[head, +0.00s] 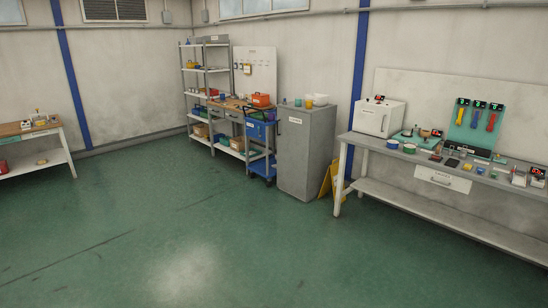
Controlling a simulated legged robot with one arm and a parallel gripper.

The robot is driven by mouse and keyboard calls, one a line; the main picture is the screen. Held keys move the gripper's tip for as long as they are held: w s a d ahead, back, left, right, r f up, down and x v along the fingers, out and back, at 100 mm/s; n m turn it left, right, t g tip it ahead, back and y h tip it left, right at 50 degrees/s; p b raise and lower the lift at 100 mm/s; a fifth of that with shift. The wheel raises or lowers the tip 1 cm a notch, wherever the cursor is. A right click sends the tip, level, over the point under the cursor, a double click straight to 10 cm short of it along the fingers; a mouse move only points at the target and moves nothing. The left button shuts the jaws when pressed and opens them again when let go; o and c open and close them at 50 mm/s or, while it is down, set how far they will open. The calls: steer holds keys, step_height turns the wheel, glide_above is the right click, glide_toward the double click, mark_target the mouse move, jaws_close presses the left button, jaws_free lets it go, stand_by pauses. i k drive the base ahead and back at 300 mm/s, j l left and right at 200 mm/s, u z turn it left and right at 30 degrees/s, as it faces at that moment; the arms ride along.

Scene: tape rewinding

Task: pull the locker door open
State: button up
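A tall grey locker (310,155) stands against the back wall, right of the middle in the head view. Its front door (293,160) faces left and toward me and looks shut. A small pale label is near the top of the door. A handle is too small to make out. Several small containers, one of them orange, stand on the locker's top. My gripper is not in view.
Left of the locker stand a blue cart (260,140), a wooden-topped bench and a metal shelf (206,85). A yellow folded sign (329,180) leans at its right. A long grey workbench (420,165) holds tools at the right. Green floor (170,225) in front is clear.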

mark_target(293, 127)
steer(key=i, duration=2.55)
steer(key=i+l, duration=0.1)
steer(key=i, duration=2.4)
steer(key=i+u, duration=0.2)
steer(key=i, duration=0.25)
steer(key=i+l+u, duration=0.2)
steer(key=i, duration=0.2)
steer(key=i+l+u, duration=0.2)
steer(key=i, duration=0.25)
steer(key=i+l+u, duration=0.2)
steer(key=i, duration=0.2)
steer(key=j, duration=0.1)
